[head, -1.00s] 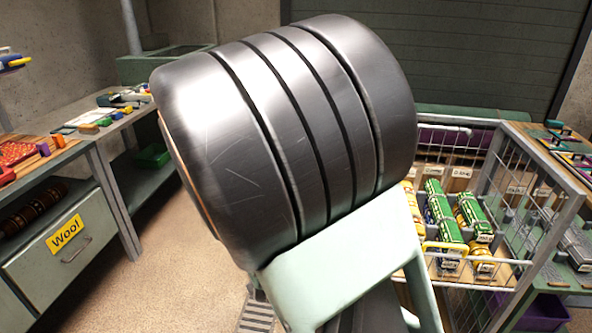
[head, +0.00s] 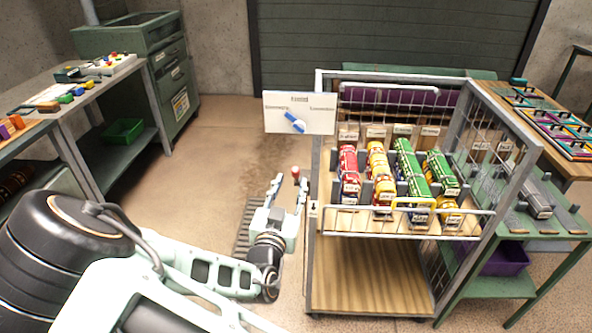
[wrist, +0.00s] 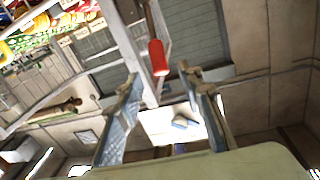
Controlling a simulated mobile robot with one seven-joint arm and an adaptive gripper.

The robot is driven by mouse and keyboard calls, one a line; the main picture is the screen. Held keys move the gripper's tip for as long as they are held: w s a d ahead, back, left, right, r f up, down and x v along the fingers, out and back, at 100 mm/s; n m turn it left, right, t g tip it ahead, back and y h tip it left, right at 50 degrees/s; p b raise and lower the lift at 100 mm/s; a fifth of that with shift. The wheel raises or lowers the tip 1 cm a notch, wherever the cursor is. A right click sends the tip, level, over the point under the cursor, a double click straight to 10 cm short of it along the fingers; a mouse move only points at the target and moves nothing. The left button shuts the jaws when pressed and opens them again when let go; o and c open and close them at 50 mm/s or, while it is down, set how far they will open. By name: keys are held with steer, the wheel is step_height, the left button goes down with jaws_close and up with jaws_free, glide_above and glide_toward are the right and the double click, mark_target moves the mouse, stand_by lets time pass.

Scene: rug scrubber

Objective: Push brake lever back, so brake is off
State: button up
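A lever with a red grip (head: 296,172) stands at the left side of the wire-sided cart (head: 313,250); I take it for the brake lever. The red grip also shows in the wrist view (wrist: 158,57), on a dark rod. My gripper (head: 288,181) is open and empty, fingers pointing up and away, just left of the cart. In the wrist view my gripper (wrist: 165,78) has its two fingers spread, with the red grip beyond the tips and between them in the picture. I cannot tell whether either finger touches it. The lever's lower end is hidden.
A white panel (head: 280,112) with a blue pointer (head: 294,122) stands at the cart's back left corner. The cart's upper shelf holds several rows of red, yellow and green rolls (head: 381,180). A green table (head: 570,222) stands right. The floor behind my gripper is clear.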

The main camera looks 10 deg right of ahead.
mark_target(295, 174)
steer(key=x, duration=0.6)
steer(key=shift+w+d, duration=0.15)
steer(key=shift+w, duration=0.15)
jaws_close()
